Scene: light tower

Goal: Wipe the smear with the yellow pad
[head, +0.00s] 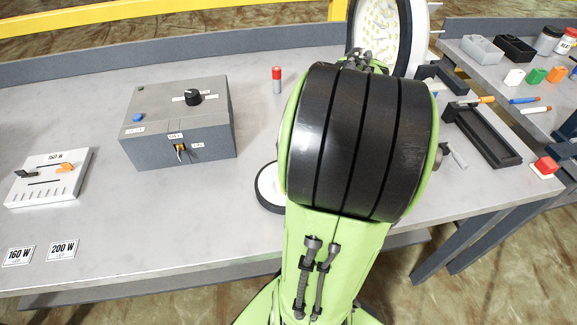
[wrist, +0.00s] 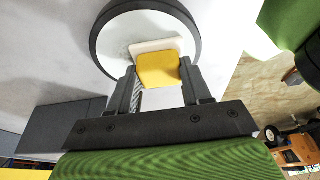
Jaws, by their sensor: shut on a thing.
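The yellow pad (wrist: 160,69) with a pale layer along its far edge is between the two fingers of my gripper (wrist: 160,88) in the wrist view. My gripper is shut on it. The pad is in front of a round white disc with a dark rim (wrist: 97,45); I cannot tell whether they touch. In the head view a white disc with a dark rim (head: 268,186) lies on the table, partly hidden by my arm. My arm also hides my gripper and the pad there.
A grey box with a black knob (head: 180,130) stands left of my arm. A red-topped cylinder (head: 277,80) stands behind the disc. A large round lamp head (head: 410,35) and a black tray (head: 482,135) are to the right.

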